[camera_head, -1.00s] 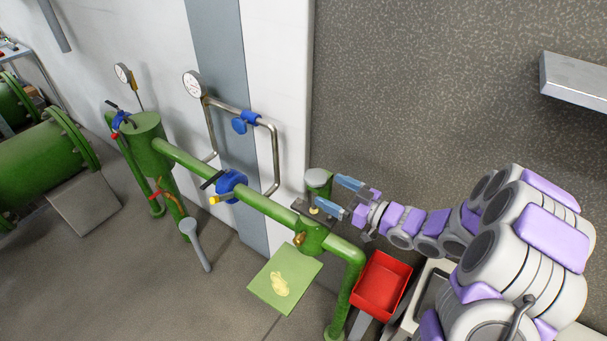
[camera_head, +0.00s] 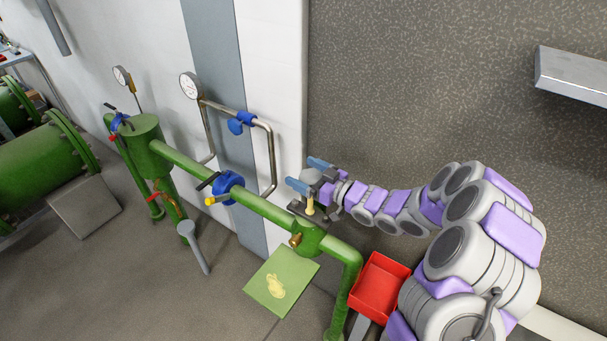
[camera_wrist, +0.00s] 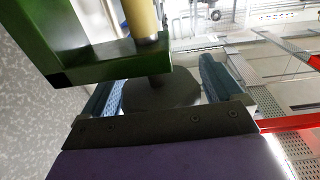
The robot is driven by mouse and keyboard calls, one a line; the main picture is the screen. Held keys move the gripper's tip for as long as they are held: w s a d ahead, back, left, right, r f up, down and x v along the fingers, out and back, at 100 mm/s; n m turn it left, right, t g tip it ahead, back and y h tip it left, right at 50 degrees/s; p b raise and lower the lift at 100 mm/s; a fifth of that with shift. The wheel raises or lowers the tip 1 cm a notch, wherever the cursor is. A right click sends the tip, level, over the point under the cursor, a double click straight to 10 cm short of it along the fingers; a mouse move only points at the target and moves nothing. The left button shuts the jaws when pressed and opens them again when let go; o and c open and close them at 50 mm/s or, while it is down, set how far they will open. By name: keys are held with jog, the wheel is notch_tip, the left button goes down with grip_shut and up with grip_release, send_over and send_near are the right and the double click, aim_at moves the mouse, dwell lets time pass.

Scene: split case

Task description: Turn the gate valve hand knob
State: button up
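The gate valve's round grey hand knob (camera_head: 312,174) sits at the top of the valve on the green pipe, above a yellow stem (camera_head: 310,205). My gripper (camera_head: 308,175) is at the knob, with one blue finger on each side of it. In the wrist view, the dark grey knob (camera_wrist: 160,95) lies between the two spread blue fingers of my gripper (camera_wrist: 165,88). A green bracket (camera_wrist: 105,62) and the yellow stem (camera_wrist: 140,18) show above it. The fingers look open; whether they touch the knob is unclear. My gripper hides part of the valve.
A blue valve (camera_head: 228,187) with a lever sits farther left on the green pipe (camera_head: 262,206). A red bin (camera_head: 378,288) stands at the right. A green mat (camera_head: 262,290) with a yellow patch lies on the floor. A metal shelf (camera_head: 572,78) juts out at upper right.

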jog(key=shift+w+d, duration=0.15)
jog(key=shift+d, duration=0.55)
jog(key=shift+a, duration=0.95)
jog(key=shift+c, duration=0.9)
jog(key=shift+s+a, duration=0.1)
jog(key=shift+s, duration=0.1)
jog(key=shift+c, duration=0.8)
jog(key=shift+w, duration=0.15)
jog(key=c, duration=0.3)
jog(key=shift+d, duration=0.25)
jog(key=c, duration=0.3)
